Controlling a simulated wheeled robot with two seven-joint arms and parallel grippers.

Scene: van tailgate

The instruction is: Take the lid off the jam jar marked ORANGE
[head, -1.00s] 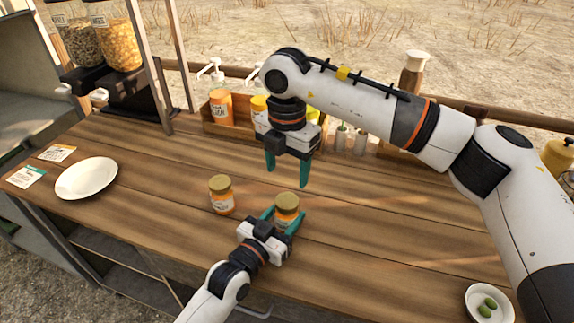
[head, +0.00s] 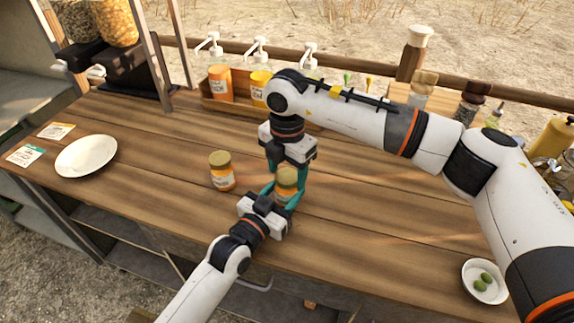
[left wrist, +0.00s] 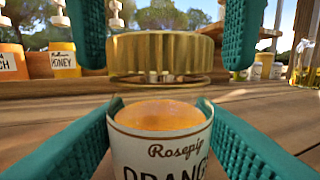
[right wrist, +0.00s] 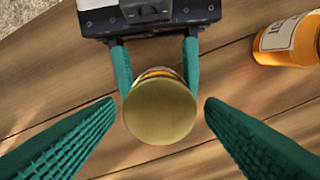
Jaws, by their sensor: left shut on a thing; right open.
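The jam jar (left wrist: 160,150) with a white label reading "Rosepip" and "ORANG…" stands upright on the wooden counter. Its gold lid (right wrist: 160,112) sits above the orange jam, with clear glass seen between them in the left wrist view. My left gripper (head: 280,196) comes in low from the front and is shut on the jar's body. My right gripper (right wrist: 160,102) points straight down over the jar, open. Its teal fingers stand on either side of the lid, with gaps visible in the right wrist view. In the head view the arms partly hide the jar.
A second gold-lidded jar (head: 221,172) stands just left of the held one. A white plate (head: 86,156) and two cards lie at the left. A bowl of olives (head: 484,282) is at the right front. A wooden rack (head: 212,113) with pump bottles lines the back.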

